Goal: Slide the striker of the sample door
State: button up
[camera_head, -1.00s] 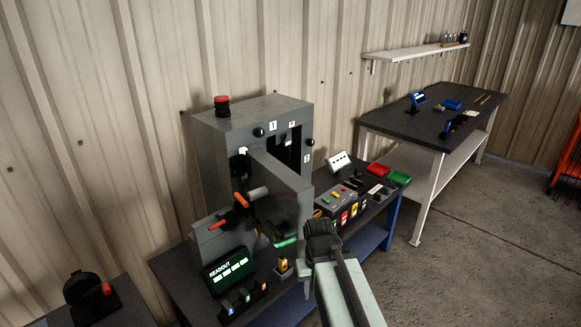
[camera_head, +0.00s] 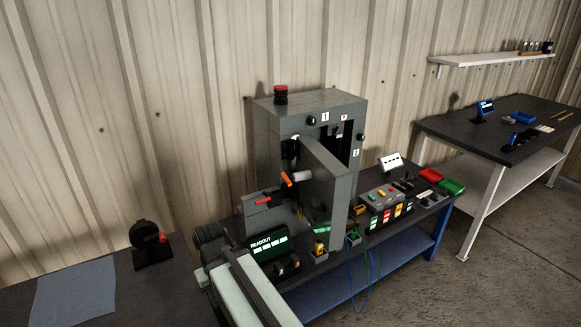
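The grey enclosure (camera_head: 262,150) stands on the dark bench. Its grey door (camera_head: 326,205) stands swung open toward me. An orange handle (camera_head: 287,180) and a pale cylinder (camera_head: 302,176) show at the door's left side. A red-tipped part (camera_head: 263,201) sits lower left, by a low grey block. I cannot tell which part is the striker. My arm (camera_head: 245,290) rises from the bottom edge to a dark joint left of the readout. No gripper fingers can be made out, so I see no grip on anything.
The readout box (camera_head: 268,245) and small coloured modules line the bench front. A control box (camera_head: 384,198), red tray (camera_head: 431,175) and green tray (camera_head: 451,187) are right. Thin cables hang from the bench. A dark stand (camera_head: 150,245) and blue cloth (camera_head: 75,290) lie left.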

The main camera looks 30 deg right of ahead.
aim_at(343, 142)
jog(key=u, duration=2.05)
jog(key=k, duration=2.85)
jog(key=z, duration=0.95)
jog(key=i, duration=1)
jog(key=u, duration=0.05)
